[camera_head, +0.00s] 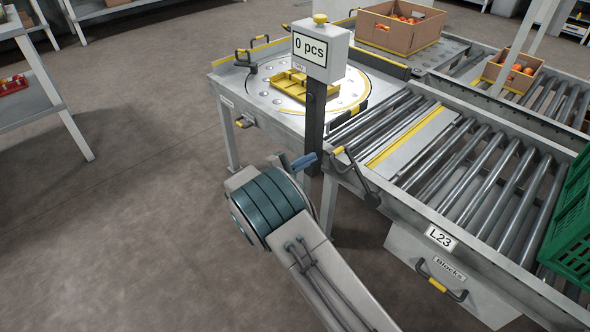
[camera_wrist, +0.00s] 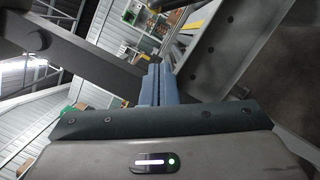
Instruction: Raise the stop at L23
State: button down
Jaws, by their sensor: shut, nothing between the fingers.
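The L23 label (camera_head: 440,237) is on the side rail of the roller conveyor (camera_head: 480,190). A flat grey plate with a yellow stripe (camera_head: 412,138) lies across the rollers and looks level with them. A dark lever (camera_head: 358,178) with a yellow mark at its upper end is on the near rail, slanting down to a knob at the right. My gripper (camera_head: 305,161) is just left of this lever, apart from it, beside the dark display post. Its blue fingers are together and empty; they also show in the wrist view (camera_wrist: 159,85).
The "0 pcs" display (camera_head: 311,50) stands on its post close by my gripper. Behind it is a turntable (camera_head: 270,95) with a yellow tray (camera_head: 303,91). A green crate (camera_head: 572,225) sits at the right, and a Blocks drawer (camera_head: 450,272) below the rail.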

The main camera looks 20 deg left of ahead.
jog(key=shift+w+d+r+b, duration=0.25)
jog(key=shift+d+r, duration=0.2)
jog(key=shift+d, duration=0.35)
jog(key=shift+w+d+r+b, duration=0.2)
jog(key=shift+d+r, duration=0.2)
jog(key=shift+d, duration=0.4)
jog(key=shift+w+d+r+b, duration=0.2)
jog(key=shift+d+r, duration=0.25)
jog(key=shift+d, duration=0.35)
jog(key=shift+r, duration=0.1)
